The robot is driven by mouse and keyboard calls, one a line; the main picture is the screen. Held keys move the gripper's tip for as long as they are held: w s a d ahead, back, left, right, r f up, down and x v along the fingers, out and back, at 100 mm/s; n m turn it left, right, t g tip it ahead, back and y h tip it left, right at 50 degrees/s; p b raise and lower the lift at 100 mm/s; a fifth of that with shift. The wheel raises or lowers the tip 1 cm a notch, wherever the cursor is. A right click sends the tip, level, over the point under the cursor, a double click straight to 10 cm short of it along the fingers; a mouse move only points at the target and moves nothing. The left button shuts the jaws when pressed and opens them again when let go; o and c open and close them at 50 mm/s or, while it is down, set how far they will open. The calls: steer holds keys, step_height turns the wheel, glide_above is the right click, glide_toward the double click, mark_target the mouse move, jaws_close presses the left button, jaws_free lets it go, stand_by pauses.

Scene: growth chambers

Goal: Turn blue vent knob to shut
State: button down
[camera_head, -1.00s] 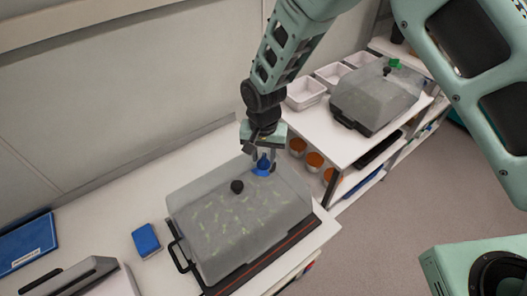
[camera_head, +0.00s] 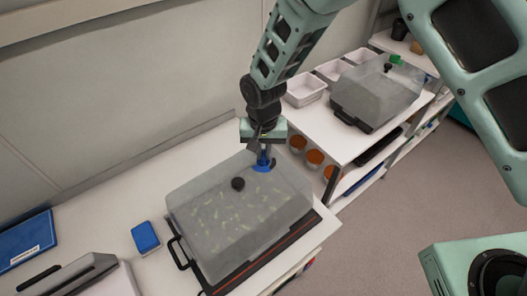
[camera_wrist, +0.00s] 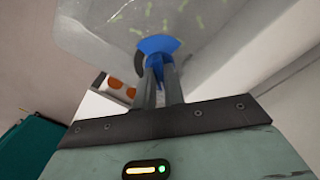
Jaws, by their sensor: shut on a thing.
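The blue vent knob (camera_head: 262,168) sits on top of a translucent grey chamber lid (camera_head: 205,225), towards its far right corner. My gripper (camera_head: 264,155) reaches down onto the knob from above. In the wrist view, my gripper's two fingers (camera_wrist: 161,75) are close together with the blue knob (camera_wrist: 158,45) at their tips. They are shut on it. The knob's wide blue part shows beyond the fingertips; the gripped part is mostly hidden. A dark marking or disc shows beside the knob. A black round knob (camera_head: 238,184) stands on the same lid.
A second chamber (camera_head: 375,95) with a green knob (camera_head: 395,59) stands on the shelf at the back right. White trays (camera_head: 305,88) and orange-topped jars (camera_head: 314,158) are near it. A blue box (camera_head: 146,237) lies left of the near chamber.

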steer(key=n+b, duration=0.2)
steer(key=n, duration=0.2)
steer(key=shift+f, duration=0.1)
steer(key=n+b, duration=0.1)
steer(key=n, duration=0.3)
steer(key=n+b, duration=0.1)
steer(key=n, duration=0.3)
steer(key=shift+n, duration=2.2)
steer(key=c, duration=1.5)
jaws_free()
steer(key=shift+r, duration=0.2)
